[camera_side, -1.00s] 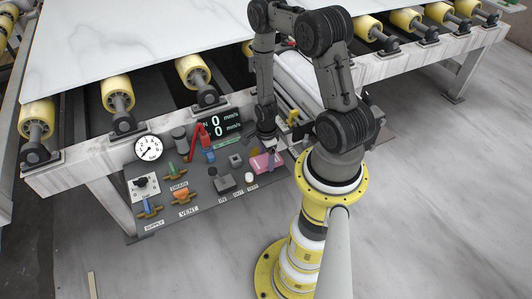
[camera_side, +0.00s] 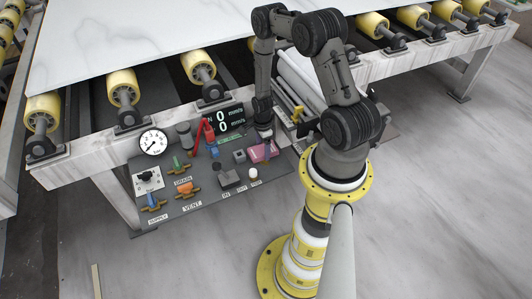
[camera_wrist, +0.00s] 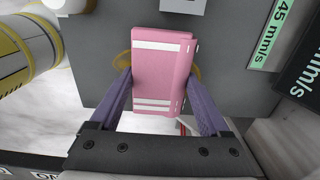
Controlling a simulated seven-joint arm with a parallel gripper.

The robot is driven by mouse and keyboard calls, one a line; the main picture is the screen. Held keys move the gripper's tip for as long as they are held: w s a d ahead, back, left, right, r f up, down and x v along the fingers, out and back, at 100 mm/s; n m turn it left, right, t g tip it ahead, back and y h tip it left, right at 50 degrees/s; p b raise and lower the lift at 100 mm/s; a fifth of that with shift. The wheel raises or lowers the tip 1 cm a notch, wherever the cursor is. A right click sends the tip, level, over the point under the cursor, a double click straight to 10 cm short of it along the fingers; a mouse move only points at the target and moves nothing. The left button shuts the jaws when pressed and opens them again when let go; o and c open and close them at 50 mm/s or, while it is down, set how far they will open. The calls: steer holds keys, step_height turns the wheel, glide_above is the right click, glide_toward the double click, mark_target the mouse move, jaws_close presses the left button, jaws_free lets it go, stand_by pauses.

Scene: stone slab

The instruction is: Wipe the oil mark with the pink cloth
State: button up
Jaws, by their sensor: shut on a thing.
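The pink cloth (camera_wrist: 160,70) is a folded pad with white stripes. My gripper (camera_wrist: 158,82) is shut on it, with a purple finger at each side. In the side view the cloth (camera_side: 259,153) is at the right end of the dark panel, below my gripper (camera_side: 265,137). The oil mark (camera_wrist: 123,62) is amber. In the wrist view it shows at the left and right of the cloth, and its middle is hidden under the cloth. I cannot tell whether the cloth presses on the panel.
A white-topped button (camera_side: 254,174) stands near the cloth. A speed display (camera_side: 223,120) and rollers lie behind. The right front edge is clear.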

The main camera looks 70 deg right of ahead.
mark_target(270, 166)
steer(key=shift+w+d+f, duration=0.15)
steer(key=shift+w+d, duration=1.9)
steer(key=shift+s+a, duration=4.15)
steer(key=shift+s+a+r, duration=0.15)
steer(key=shift+r, duration=0.05)
step_height(270, 166, up, 8)
steer(key=shift+f, duration=0.15)
